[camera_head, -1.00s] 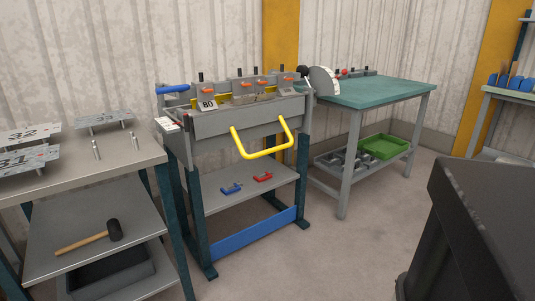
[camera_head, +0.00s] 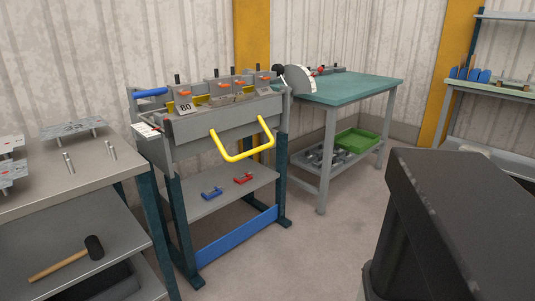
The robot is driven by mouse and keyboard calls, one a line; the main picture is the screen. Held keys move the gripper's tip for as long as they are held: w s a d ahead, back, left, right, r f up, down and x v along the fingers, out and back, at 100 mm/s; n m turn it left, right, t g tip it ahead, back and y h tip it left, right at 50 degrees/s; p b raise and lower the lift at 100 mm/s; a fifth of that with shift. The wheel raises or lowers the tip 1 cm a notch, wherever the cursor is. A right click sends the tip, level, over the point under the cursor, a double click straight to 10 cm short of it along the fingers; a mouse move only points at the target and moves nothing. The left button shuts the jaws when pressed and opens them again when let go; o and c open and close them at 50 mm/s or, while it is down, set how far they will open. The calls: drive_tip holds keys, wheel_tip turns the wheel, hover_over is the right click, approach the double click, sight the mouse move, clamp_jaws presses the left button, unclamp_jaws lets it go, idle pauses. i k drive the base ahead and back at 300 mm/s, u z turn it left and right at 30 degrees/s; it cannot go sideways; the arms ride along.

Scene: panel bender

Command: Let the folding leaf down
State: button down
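The panel bender (camera_head: 180,190) stands left of the middle on dark blue-green legs. Its grey folding leaf (camera_head: 200,138) is the long plate along the front, and a yellow U-shaped handle (camera_head: 243,155) sticks out from it toward me. Whether the leaf is raised or down is hard to tell at this distance. A blue-gripped lever (camera_head: 151,92) is at its left end. Clamp blocks with orange parts (camera_head: 220,88) and an "80" tag (camera_head: 184,108) sit on top. A dark part with a white-marked disc (camera_head: 300,79) is at its right end. My gripper does not show.
A grey table (camera_head: 70,175) with metal plates stands at the left, a mallet (camera_head: 70,257) on its shelf. A teal-topped table (camera_head: 350,88) with a green tray (camera_head: 357,141) stands behind right. A black body, perhaps mine, fills the lower right. The floor before the bender is clear.

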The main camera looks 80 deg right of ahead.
sight(188, 128)
drive_tip(key=z, duration=3.15)
drive_tip(key=i, duration=0.1)
drive_tip(key=u, duration=1.7)
